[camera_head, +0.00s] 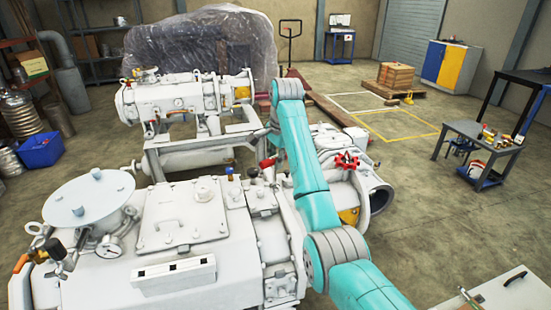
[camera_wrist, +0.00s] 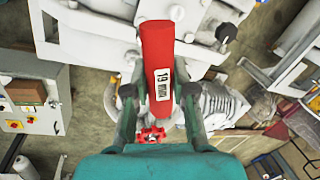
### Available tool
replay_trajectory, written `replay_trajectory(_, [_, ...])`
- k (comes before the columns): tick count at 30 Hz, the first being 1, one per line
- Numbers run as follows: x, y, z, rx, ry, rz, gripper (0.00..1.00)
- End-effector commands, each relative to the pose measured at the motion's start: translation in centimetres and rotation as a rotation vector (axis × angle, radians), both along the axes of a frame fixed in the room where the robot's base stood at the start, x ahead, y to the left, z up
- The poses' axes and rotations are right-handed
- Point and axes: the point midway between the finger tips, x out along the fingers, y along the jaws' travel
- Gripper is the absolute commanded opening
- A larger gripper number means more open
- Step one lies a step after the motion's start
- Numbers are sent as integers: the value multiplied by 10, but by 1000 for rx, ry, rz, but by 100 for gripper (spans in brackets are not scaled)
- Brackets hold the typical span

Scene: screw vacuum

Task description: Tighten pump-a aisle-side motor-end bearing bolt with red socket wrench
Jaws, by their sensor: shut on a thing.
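The red socket wrench (camera_wrist: 157,65), labelled 19 mm, fills the upper middle of the wrist view. My gripper (camera_wrist: 158,92) is shut on it, with one dark finger on each side. In the head view, my teal arm reaches over the near white pump (camera_head: 180,240), and its end hangs over the pump's far side. The gripper itself is mostly hidden there behind the arm. A second white pump (camera_head: 190,97) stands farther back on a frame. The bearing bolt cannot be made out in either view, nor whether the wrench touches anything.
A red handwheel (camera_head: 346,160) sits on the near machine, right of my arm; it seems to show in the wrist view (camera_wrist: 152,135). A grey cart (camera_head: 475,140) with tools stands at right. A pallet with boxes (camera_head: 396,77) is farther back. The right-hand floor is largely open.

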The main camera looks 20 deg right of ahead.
Motion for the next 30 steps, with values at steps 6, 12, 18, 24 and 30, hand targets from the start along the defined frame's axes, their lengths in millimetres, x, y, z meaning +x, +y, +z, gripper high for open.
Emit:
replay_trajectory(6, [0, 0, -12, 0, 0, 0, 0])
replay_trajectory(12, [0, 0, -26, 0, 0, 0, 0])
replay_trajectory(18, [0, 0, -39, 0, 0, 0, 0])
replay_trajectory(24, [0, 0, -48, 0, -1, 0, 0])
replay_trajectory(30, [0, 0, -50, 0, -1, 0, 0])
